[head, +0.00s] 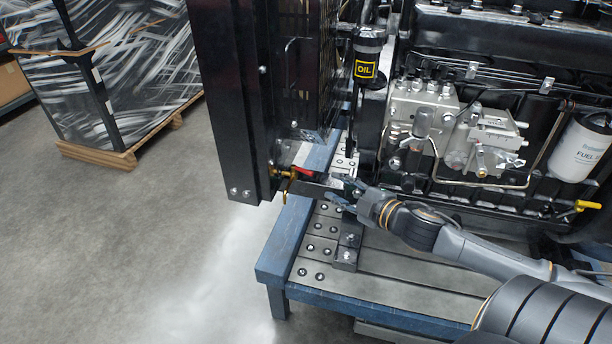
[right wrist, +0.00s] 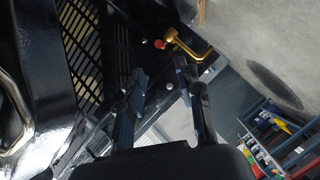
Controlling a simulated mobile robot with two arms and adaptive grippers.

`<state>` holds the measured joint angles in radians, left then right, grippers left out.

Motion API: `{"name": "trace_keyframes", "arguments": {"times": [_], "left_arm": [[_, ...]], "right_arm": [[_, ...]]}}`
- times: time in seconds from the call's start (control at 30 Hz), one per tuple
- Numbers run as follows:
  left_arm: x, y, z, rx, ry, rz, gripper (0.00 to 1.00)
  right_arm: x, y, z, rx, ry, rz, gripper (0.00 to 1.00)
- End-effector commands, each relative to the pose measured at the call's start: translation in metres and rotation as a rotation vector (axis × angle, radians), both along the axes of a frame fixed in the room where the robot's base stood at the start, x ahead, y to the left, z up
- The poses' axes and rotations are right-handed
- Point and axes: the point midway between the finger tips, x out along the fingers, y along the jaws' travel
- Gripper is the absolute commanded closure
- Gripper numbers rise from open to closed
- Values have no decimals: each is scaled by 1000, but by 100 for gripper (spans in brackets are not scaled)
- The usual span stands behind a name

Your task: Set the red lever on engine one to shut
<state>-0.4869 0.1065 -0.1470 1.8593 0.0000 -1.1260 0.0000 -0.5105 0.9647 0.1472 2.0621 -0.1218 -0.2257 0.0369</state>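The red lever (head: 304,171) sits on a small brass valve (head: 286,181) low on the black radiator frame at the left end of the engine (head: 440,45). In the right wrist view the lever shows end-on as a red tip (right wrist: 159,44) beside the curved brass pipe (right wrist: 192,46). My right gripper (head: 340,192) reaches in from the right, just right of the lever and apart from it. In the right wrist view its two fingers (right wrist: 160,88) are spread with nothing between them, and the valve lies beyond their tips. My left gripper is not in view.
The engine stands on a blue-edged steel bench (head: 268,262). A yellow-handled valve (head: 586,206) is at the far right, below a white fuel filter (head: 580,150). A wrapped crate on a pallet (head: 110,157) stands at the back left. The floor at left is clear.

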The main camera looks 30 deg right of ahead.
Motion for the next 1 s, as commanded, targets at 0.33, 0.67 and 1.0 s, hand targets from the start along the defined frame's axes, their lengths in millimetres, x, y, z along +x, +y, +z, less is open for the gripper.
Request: {"name": "trace_keyframes", "arguments": {"times": [0.33, 0.67, 1.0], "left_arm": [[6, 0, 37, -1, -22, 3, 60], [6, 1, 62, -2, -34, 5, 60], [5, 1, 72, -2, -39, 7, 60]], "right_arm": [[45, 5, -10, 0, -4, -1, 64], [83, 10, -18, 0, -3, -2, 64], [105, 13, -23, 0, 0, -1, 64]]}}
